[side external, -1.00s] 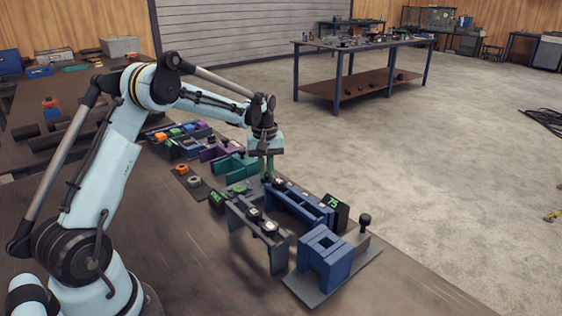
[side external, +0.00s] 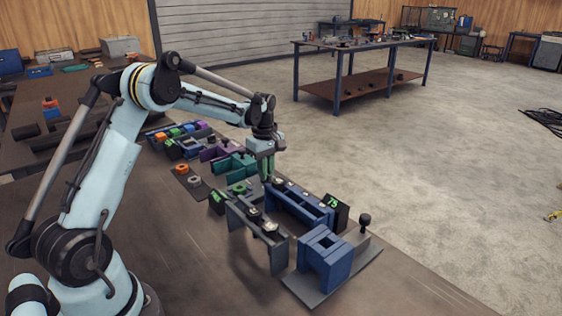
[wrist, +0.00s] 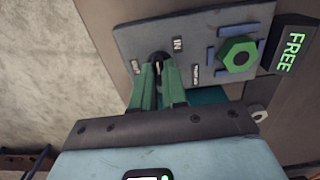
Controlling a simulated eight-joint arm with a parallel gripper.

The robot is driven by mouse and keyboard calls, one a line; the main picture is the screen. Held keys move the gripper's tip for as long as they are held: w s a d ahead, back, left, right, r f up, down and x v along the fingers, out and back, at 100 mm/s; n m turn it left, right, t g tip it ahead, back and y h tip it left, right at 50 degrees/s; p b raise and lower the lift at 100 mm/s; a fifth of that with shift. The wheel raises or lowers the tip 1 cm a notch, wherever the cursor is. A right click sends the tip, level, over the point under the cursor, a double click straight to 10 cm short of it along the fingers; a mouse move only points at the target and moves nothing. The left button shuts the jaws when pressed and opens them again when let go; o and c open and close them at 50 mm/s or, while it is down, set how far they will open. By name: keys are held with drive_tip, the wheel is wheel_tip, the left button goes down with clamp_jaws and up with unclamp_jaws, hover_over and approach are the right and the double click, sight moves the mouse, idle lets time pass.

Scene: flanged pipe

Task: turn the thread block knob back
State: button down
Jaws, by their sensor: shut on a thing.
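The thread block's grey plate (wrist: 202,28) shows in the wrist view, with a green hex nut (wrist: 238,56) on its right side. The dark knob (wrist: 157,56) stands on the left of this plate, among small labels, one reading IN. My gripper (wrist: 161,68) has its green fingers shut on the knob, which they partly hide. In the side external view, my gripper (side external: 266,180) points down at the row of fixtures, and the knob is hidden there. The green nut (side external: 239,189) shows just left of the fingers.
A black display (wrist: 292,48) reading FREE stands beside the plate. In the side view, a grey bracket (side external: 278,258), a blue frame (side external: 300,212) and a blue block (side external: 325,260) stand in front. The bench's near left surface is clear.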

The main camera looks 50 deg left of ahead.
drive_tip(key=c, duration=1.2)
unclamp_jaws()
drive_tip(key=shift+o, duration=0.2)
wheel_tip(320, 180, up, 12)
drive_tip(key=shift+r, duration=0.1)
